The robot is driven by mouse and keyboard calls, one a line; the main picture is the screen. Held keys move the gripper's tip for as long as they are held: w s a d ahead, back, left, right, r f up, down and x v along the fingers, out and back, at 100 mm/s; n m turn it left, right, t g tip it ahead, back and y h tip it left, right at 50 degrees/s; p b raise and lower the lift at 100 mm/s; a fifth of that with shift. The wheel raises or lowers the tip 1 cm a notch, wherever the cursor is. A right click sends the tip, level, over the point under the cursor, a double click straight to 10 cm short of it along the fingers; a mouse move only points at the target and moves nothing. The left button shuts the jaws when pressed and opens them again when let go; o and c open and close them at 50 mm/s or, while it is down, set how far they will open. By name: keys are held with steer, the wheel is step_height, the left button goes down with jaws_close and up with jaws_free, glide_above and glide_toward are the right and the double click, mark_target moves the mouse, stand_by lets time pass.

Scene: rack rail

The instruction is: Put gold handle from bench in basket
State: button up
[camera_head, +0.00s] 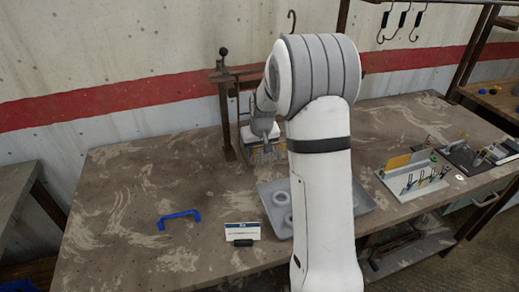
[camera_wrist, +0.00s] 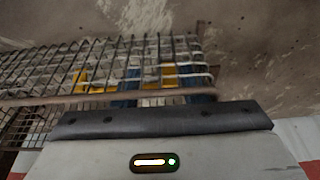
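A wire basket (camera_head: 268,156) stands on the bench (camera_head: 130,190) near its back edge, partly hidden by my arm. In the wrist view the basket's grid (camera_wrist: 35,75) fills the upper left, close to the camera. Gold parts (camera_wrist: 170,80) show behind the wires, probably the gold handle; its full outline is hidden. Blue upright parts show beside the gold, and I cannot tell what they are. My gripper (camera_head: 264,138) points down at the basket. Its fingertips are not clear, so I cannot tell whether it is open or shut on the handle.
A blue handle (camera_head: 179,218) lies on the bench at left. A small sign (camera_head: 242,231) and a grey tray (camera_head: 363,197) with round parts are near the front. A tool rack (camera_head: 412,180) stands at right. A post (camera_head: 225,110) rises beside the basket.

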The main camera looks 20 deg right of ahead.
steer(key=v, duration=0.8)
steer(key=s+a+r, duration=0.2)
steer(key=s, duration=0.4)
steer(key=s+a+r, duration=0.2)
steer(key=s, duration=0.5)
steer(key=s+a+f, duration=0.1)
steer(key=s+a, duration=0.2)
steer(key=s, duration=1.4)
steer(key=shift+a+b, duration=0.15)
steer(key=shift+b, duration=0.15)
